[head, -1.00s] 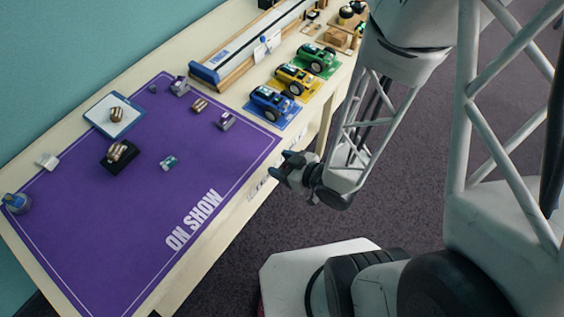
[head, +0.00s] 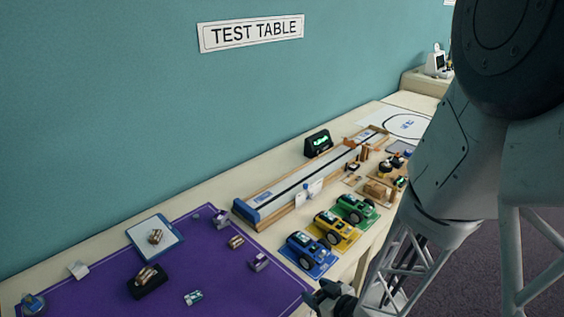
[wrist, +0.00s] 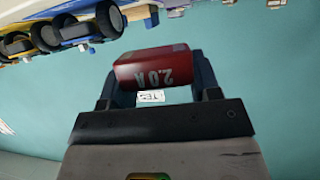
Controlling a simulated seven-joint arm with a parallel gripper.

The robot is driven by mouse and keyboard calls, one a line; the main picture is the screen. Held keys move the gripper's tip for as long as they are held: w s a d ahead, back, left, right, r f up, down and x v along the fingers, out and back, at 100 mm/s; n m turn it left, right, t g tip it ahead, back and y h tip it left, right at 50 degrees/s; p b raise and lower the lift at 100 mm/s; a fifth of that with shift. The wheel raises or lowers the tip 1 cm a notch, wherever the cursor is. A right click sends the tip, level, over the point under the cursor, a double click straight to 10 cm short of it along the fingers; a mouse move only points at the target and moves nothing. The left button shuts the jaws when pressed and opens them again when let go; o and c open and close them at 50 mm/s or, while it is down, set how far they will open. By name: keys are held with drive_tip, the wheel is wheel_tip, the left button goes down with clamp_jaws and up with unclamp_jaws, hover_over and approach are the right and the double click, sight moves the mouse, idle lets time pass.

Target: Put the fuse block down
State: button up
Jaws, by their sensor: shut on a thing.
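The fuse block (wrist: 152,66) is a red block marked "2.0 A", seen in the wrist view between the two dark fingers of my gripper (wrist: 156,82). My gripper is shut on it, with a finger at each end. In the head view my gripper (head: 322,298) shows at the bottom edge, by the front right corner of the purple mat (head: 225,290). The fuse block cannot be made out in the head view.
Blue (head: 308,254), yellow (head: 333,231) and green (head: 355,210) cars stand in a row near the table's front edge. A long wooden track (head: 290,190) lies behind them. The mat holds several small parts and a clipboard (head: 172,238). Bare purple lies among them.

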drive_tip(key=w+d+r, duration=0.1)
drive_tip(key=w, duration=0.3)
drive_tip(key=w+d+r+m+t+h, duration=0.1)
drive_tip(key=w, duration=0.4)
drive_tip(key=w+d+r+m+h, duration=0.1)
drive_tip(key=w, duration=0.3)
drive_tip(key=shift+w+d+r+t, duration=0.1)
drive_tip(key=shift+w+r+t, duration=0.2)
drive_tip(key=shift+r, duration=0.1)
drive_tip(key=w+d+r+m+h, duration=0.2)
drive_tip(key=w+r+m+h, duration=0.1)
drive_tip(key=w+r, duration=0.8)
drive_tip(key=w+d+r+m+t+h, duration=0.1)
drive_tip(key=w+d+r+m+h, duration=0.1)
drive_tip(key=w+r, duration=0.9)
drive_tip(key=shift+w+d+m+t+h, duration=0.35)
drive_tip(key=shift+w+d+h, duration=0.35)
drive_tip(key=shift+w, duration=2.4)
drive_tip(key=shift+f, duration=0.1)
